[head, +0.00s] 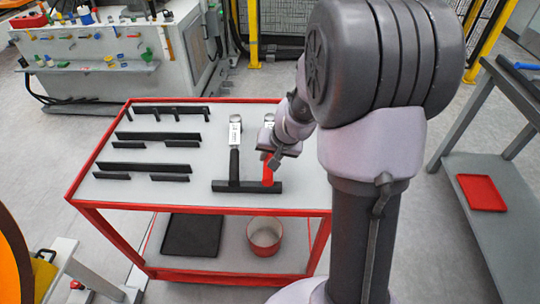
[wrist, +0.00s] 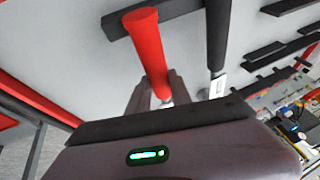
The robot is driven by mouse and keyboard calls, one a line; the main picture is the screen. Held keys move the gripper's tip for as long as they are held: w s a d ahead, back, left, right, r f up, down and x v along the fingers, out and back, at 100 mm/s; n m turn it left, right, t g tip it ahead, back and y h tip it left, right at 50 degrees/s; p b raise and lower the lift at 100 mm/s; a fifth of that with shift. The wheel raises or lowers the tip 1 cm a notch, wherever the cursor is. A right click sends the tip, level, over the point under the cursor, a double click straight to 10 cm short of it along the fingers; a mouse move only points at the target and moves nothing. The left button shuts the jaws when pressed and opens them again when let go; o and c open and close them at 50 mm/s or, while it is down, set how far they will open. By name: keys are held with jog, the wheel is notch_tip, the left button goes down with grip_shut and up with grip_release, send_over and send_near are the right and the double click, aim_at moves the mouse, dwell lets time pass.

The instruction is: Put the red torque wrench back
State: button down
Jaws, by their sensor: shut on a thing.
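The red torque wrench (head: 267,175) is over the right part of the trolley top, its silver head toward the far side. My gripper (head: 278,152) is shut on it from above. In the wrist view the red handle (wrist: 149,50) runs up from between my gripper's fingers (wrist: 160,92), and its end overlaps a black holder bar (wrist: 180,8). I cannot tell whether the handle rests in the bar or is just above it. A black-handled torque wrench (head: 234,165) lies parallel on the left, its handle end at the same bar. My gripper hides the red wrench's middle.
The red-framed trolley (head: 110,205) carries several black holder bars (head: 160,137) on its left half. Its lower shelf holds a black tray (head: 192,236) and a red pot (head: 265,237). A grey bench (head: 475,160) with a red tray (head: 481,192) stands right.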

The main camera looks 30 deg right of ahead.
jog(key=shift+f+b, duration=0.35)
jog(key=shift+b, duration=0.05)
jog(key=c, duration=1.1)
grip_release()
jog(key=p+v, duration=0.8)
jog(key=v, duration=1)
jog(key=s+a+r, duration=0.2)
jog(key=s+a, duration=0.3)
jog(key=a, duration=0.1)
jog(key=s+a+r+n+y, duration=0.1)
jog(key=s+a+r, duration=0.2)
jog(key=s+a, duration=0.2)
jog(key=s+a+r+n+y+b, duration=0.1)
jog(key=s+a+r, duration=0.1)
jog(key=s+a, duration=0.3)
jog(key=shift+a+r, duration=0.25)
jog(key=shift+a, duration=0.75)
